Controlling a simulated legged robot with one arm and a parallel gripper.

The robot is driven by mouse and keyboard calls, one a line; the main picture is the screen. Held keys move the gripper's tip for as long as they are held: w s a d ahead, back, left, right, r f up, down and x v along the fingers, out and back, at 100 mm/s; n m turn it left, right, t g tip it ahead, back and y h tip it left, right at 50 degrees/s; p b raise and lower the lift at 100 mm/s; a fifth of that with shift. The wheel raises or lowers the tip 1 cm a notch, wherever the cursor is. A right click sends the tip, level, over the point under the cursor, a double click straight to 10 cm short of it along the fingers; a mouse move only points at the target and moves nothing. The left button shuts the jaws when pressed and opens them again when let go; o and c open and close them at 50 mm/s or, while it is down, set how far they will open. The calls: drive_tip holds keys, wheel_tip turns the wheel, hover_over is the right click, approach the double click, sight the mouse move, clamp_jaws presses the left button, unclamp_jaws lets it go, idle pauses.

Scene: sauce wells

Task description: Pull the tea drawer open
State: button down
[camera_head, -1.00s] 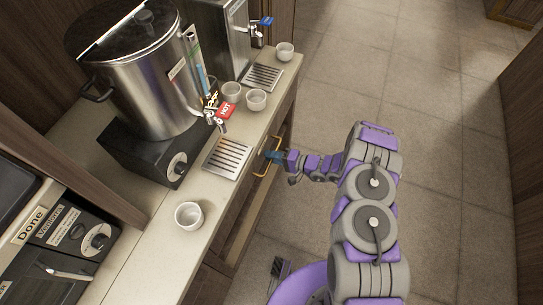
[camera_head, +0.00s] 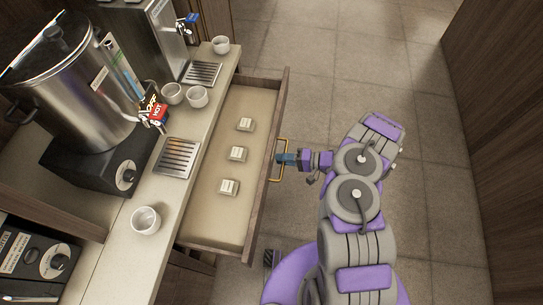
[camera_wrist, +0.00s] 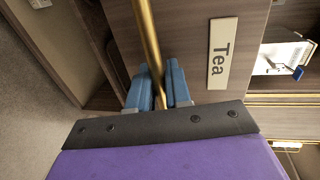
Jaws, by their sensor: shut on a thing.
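The tea drawer (camera_head: 215,215) stands pulled out from under the counter in the head view, with several small white labelled packets (camera_head: 237,154) in a row inside. Its brass handle (camera_head: 281,160) is on the front panel. My gripper (camera_head: 284,159) is at the handle, its blue fingers shut on the bar. In the wrist view the gripper (camera_wrist: 160,90) has the brass handle (camera_wrist: 150,40) between its two blue fingers. A "Tea" label (camera_wrist: 220,53) shows on the drawer front beside it.
A metal urn (camera_head: 75,85) with a red "HOT" tap stands on the counter (camera_head: 115,245). White cups (camera_head: 145,220) and drip trays (camera_head: 178,157) are near the counter edge. Open tiled floor (camera_head: 340,60) lies beyond the drawer front.

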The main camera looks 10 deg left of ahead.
drive_tip(key=d, duration=0.6)
drive_tip(key=shift+s+f, duration=0.2)
drive_tip(key=shift+s, duration=0.15)
drive_tip(key=c, duration=1.2)
unclamp_jaws()
drive_tip(key=shift+w, duration=0.1)
drive_tip(key=shift+r, duration=0.1)
drive_tip(key=p+v, duration=0.2)
drive_tip(key=v, duration=1.5)
drive_tip(key=shift+w+d, duration=0.1)
drive_tip(key=shift+d, duration=0.2)
